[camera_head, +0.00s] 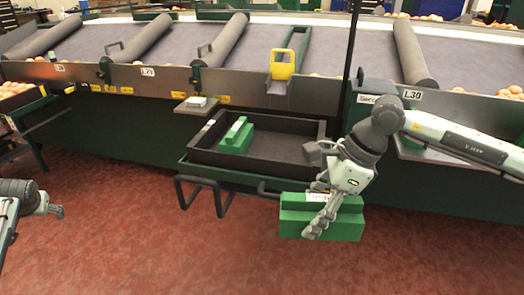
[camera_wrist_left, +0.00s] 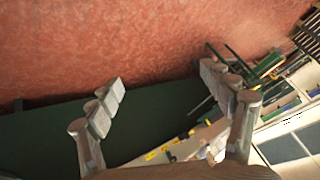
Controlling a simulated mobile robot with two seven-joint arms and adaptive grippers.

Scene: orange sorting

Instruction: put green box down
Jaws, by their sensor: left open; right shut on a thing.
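A green box (camera_head: 342,222) hangs in my right gripper (camera_head: 322,205), which is shut on its upper part. The box is in front of the right end of a dark tray (camera_head: 272,171), above the red floor. Another green box (camera_head: 236,135), smaller in the picture, lies inside the tray at its left. My left gripper (camera_head: 56,211) is at the left edge of the head view, away from both boxes. In the left wrist view its fingers (camera_wrist_left: 165,110) are spread apart with nothing between them.
The tray sits on a green frame with black bar handles (camera_head: 225,200) sticking out in front. Behind it runs a grey sorting conveyor (camera_head: 180,45) with rollers and a yellow part (camera_head: 282,65). Oranges (camera_head: 15,88) lie at the left. The red floor (camera_head: 150,245) in front is clear.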

